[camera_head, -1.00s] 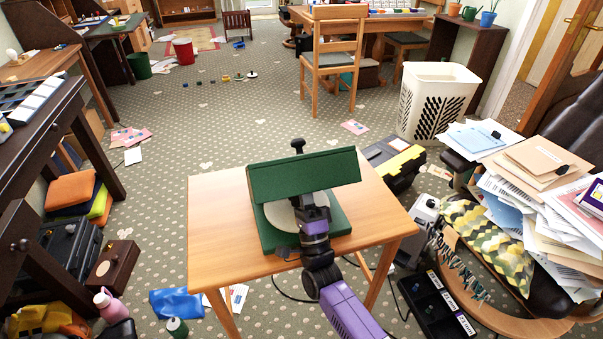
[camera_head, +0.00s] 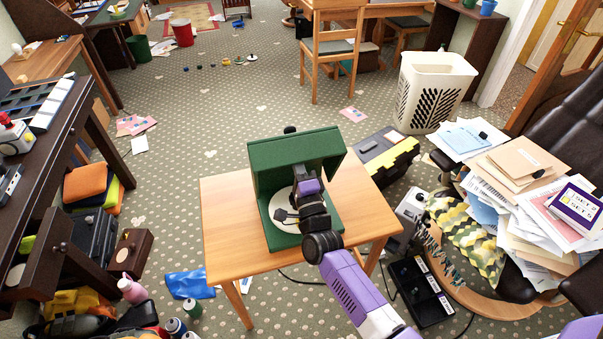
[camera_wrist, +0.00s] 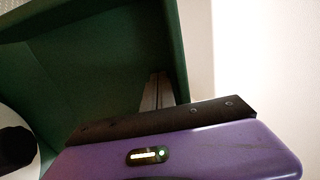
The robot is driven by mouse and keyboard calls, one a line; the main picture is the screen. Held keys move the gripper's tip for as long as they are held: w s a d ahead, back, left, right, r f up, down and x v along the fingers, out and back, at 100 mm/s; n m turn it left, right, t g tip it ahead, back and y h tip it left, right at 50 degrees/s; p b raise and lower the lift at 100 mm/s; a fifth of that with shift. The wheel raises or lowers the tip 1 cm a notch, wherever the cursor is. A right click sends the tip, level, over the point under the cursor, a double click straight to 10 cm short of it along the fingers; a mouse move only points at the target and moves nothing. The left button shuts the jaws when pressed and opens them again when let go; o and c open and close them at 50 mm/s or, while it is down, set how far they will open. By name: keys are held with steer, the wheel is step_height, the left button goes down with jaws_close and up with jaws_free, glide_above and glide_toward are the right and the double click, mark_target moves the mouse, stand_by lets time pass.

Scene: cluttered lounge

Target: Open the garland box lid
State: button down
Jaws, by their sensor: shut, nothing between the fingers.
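The green garland box (camera_head: 331,219) sits on the small wooden table. Its green lid (camera_head: 284,152) is raised, tipped up at the back, and the box interior shows beneath it. A pale round disc (camera_head: 284,194) with a dark piece on it lies inside the box. My gripper (camera_head: 301,172) reaches in from the front, under the raised lid; its tips are hard to see there. In the wrist view my fingers (camera_wrist: 157,91) are together and empty, close against the green lid's inner side (camera_wrist: 95,70). Whether they touch it I cannot tell.
The wooden table (camera_head: 225,225) has bare top on both sides of the box. A yellow-black toolbox (camera_head: 392,163) stands on the floor behind right. A chair piled with papers (camera_head: 520,180) is at right; a dark desk (camera_head: 60,130) is at left.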

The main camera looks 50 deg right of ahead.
mark_target(289, 131)
steer(key=w+d+r+p, duration=0.1)
steer(key=p, duration=0.1)
steer(key=w+r+g+y+p, duration=0.1)
steer(key=p, duration=0.2)
steer(key=shift+w+d+r, duration=0.2)
steer(key=shift+d+r, duration=0.05)
steer(key=shift+d, duration=0.1)
steer(key=p, duration=0.1)
steer(key=w+d+g+p, duration=0.1)
steer(key=shift+w+r+y+p, duration=0.15)
steer(key=shift+y+p, duration=0.15)
steer(key=shift+p, duration=0.05)
steer(key=shift+w+d+g+p, duration=0.3)
steer(key=shift+w+g+p, duration=0.2)
steer(key=shift+w+p, duration=0.1)
steer(key=shift+p+x, duration=0.6)
steer(key=shift+x, duration=0.45)
steer(key=shift+w+d+r, duration=0.1)
steer(key=shift+r, duration=0.1)
